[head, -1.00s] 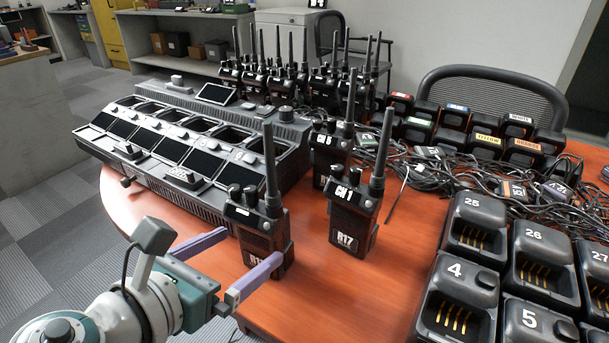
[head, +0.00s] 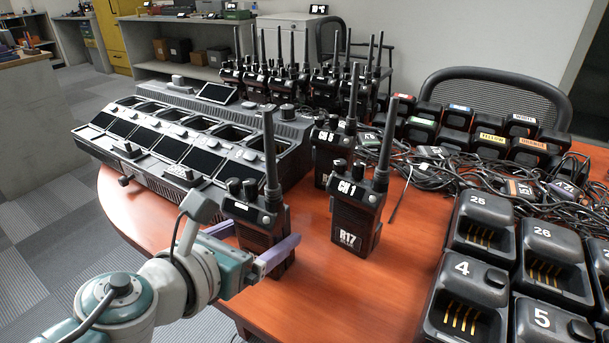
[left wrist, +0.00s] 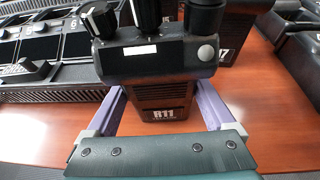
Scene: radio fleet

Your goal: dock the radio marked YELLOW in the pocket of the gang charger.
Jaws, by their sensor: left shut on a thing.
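My left gripper (head: 262,240) is shut on a black handheld radio (head: 255,218) with a long antenna, standing upright at the table's front edge. In the left wrist view, the purple fingers flank the radio (left wrist: 155,68), which reads R11 and has a small blank white label on its top. The gang charger (head: 290,128) is the long dark unit behind and to the left, with a row of pockets and dark screens. My right gripper is out of view.
Radio R17, marked CH 1 (head: 358,210), stands just right of the held radio, with a CH 5 radio (head: 330,150) behind it. More radios (head: 320,85) stand at the back. Tangled cables (head: 440,170) and numbered chargers (head: 485,222) fill the right.

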